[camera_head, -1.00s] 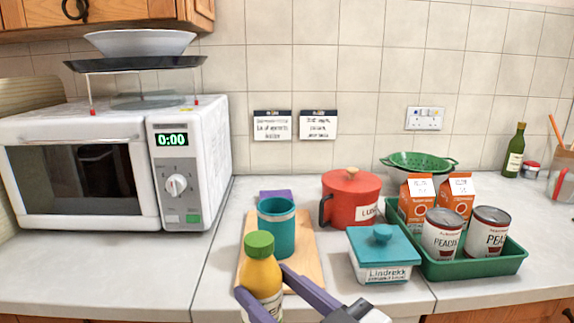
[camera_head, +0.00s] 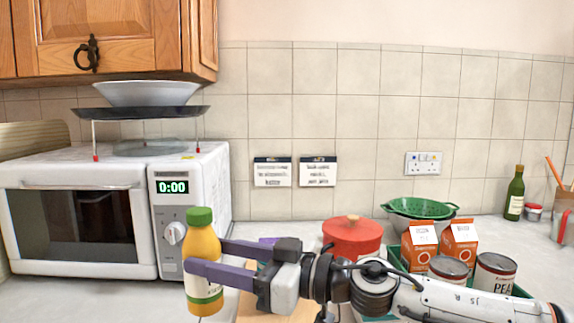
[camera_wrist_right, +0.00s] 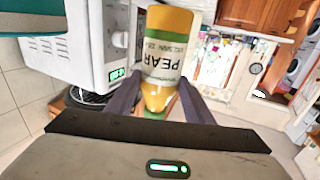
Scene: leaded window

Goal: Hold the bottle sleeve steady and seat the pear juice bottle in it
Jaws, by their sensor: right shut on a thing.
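The pear juice bottle (camera_head: 203,264), yellow with a green cap, stands upright in the air in front of the microwave in the head view. My right gripper (camera_head: 205,257) is shut on it, one finger on each side below the cap. In the right wrist view the bottle's PEAR label (camera_wrist_right: 165,50) shows between the fingers. The teal bottle sleeve is almost wholly hidden behind my right gripper in the head view. A teal edge (camera_wrist_right: 30,18) shows at the top left of the wrist view; I cannot tell what it belongs to. My left gripper is not in view.
The microwave (camera_head: 75,220) stands at left. A wooden board (camera_head: 245,308) lies partly behind my right gripper. A red pot (camera_head: 352,236), a green colander (camera_head: 420,209), juice cartons (camera_head: 419,243) and cans (camera_head: 494,272) stand at right, partly behind my right arm.

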